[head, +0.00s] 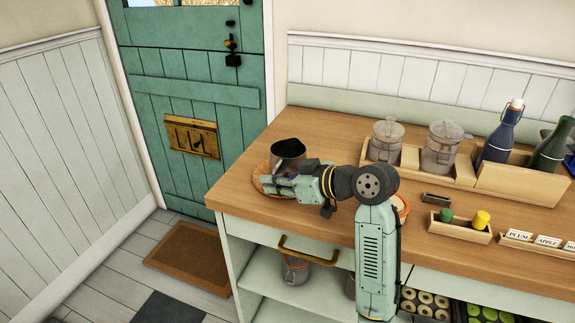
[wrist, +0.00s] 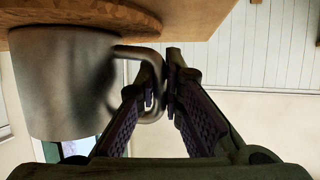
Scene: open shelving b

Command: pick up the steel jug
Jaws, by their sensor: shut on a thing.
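The steel jug (head: 288,150) stands upright at the left end of the wooden counter, over a round wooden board (head: 258,184). In the wrist view, which is upside down, the jug's grey body (wrist: 72,85) is at the left and its base meets the board (wrist: 95,12); I cannot tell whether there is a small gap. My gripper (wrist: 162,75) is shut on the jug's looped handle (wrist: 113,95), one finger on each side. In the head view my gripper (head: 275,185) hides the jug's lower front.
Two lidded glass jars (head: 385,142) and a wooden crate (head: 520,180) with a blue bottle (head: 500,132) and a green bottle (head: 552,145) stand to the right. A small tray (head: 460,228) holds green and yellow pieces. The counter's left edge is close to the board.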

